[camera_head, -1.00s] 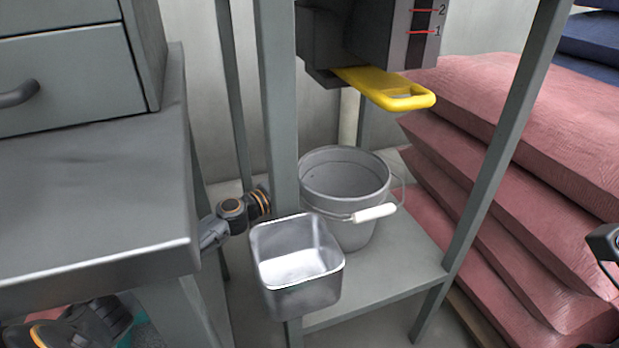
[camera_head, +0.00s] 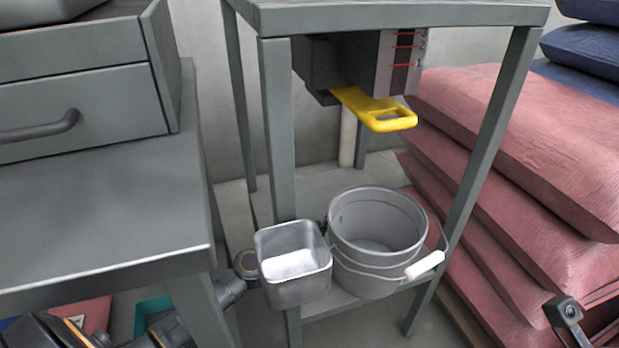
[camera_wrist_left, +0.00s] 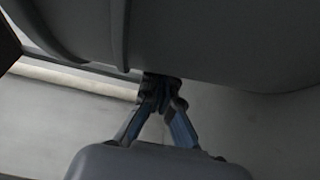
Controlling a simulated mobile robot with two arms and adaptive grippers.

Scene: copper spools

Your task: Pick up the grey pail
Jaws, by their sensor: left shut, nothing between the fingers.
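The grey pail (camera_head: 372,262) stands at the front of the low shelf, its rim upright and its wire handle with a white grip (camera_head: 425,265) hanging at the front right. In the left wrist view its grey wall (camera_wrist_left: 220,40) appears to fill the top. My left arm reaches in from the lower left, and its gripper is hidden behind the square metal container in the head view. In the left wrist view my left gripper (camera_wrist_left: 162,90) is shut and empty, its fingertips close to the pail. I cannot tell whether they touch.
A square metal container (camera_head: 292,285) is left of the pail, in front of the stand's leg. A yellow handle (camera_head: 385,112) juts out above the pail. Pink sacks (camera_head: 530,200) are stacked at right. A grey workbench (camera_head: 90,215) is at left.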

